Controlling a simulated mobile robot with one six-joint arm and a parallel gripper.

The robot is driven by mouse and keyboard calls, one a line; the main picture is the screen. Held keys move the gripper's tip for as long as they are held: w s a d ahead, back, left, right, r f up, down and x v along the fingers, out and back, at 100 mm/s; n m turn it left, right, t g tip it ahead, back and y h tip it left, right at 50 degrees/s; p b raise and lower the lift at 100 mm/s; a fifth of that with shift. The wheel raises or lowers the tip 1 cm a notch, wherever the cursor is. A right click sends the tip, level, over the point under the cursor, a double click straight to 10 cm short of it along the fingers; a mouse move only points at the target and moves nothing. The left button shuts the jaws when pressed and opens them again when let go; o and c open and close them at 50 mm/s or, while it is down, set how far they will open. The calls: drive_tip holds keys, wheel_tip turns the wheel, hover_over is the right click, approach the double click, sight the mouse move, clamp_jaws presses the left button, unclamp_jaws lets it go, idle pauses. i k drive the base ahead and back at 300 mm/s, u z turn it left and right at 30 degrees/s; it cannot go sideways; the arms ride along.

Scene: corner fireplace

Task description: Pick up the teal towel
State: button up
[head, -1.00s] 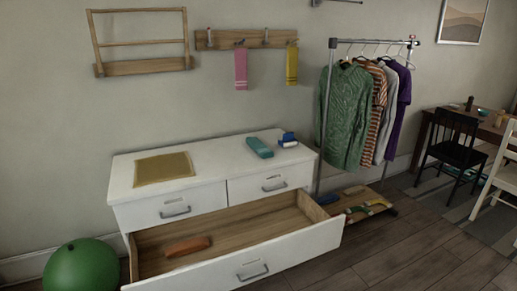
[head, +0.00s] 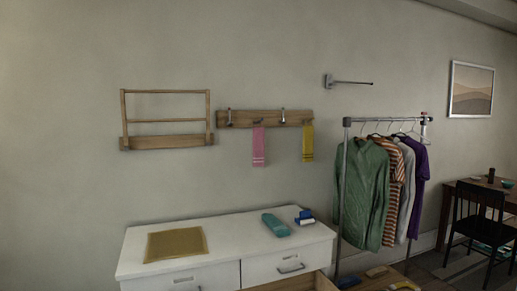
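A folded teal towel (head: 276,225) lies on the white top of the dresser (head: 225,236), right of its middle. It sits just left of a small blue and white object (head: 304,217) and appears apart from it. Nothing covers the towel. My gripper is not in view.
A mustard cloth (head: 176,244) lies flat on the dresser's left part. A lower drawer (head: 285,284) stands open in front. Pink (head: 258,147) and yellow (head: 308,143) towels hang on a wall hook rail (head: 265,118). A clothes rack (head: 344,185) stands close on the right.

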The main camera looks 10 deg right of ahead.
sight(276, 225)
drive_tip(key=k, duration=0.65)
drive_tip(key=z, duration=0.55)
drive_tip(key=i, duration=1.35)
drive_tip(key=u, duration=0.55)
drive_tip(key=i, duration=0.6)
drive_tip(key=u, duration=0.35)
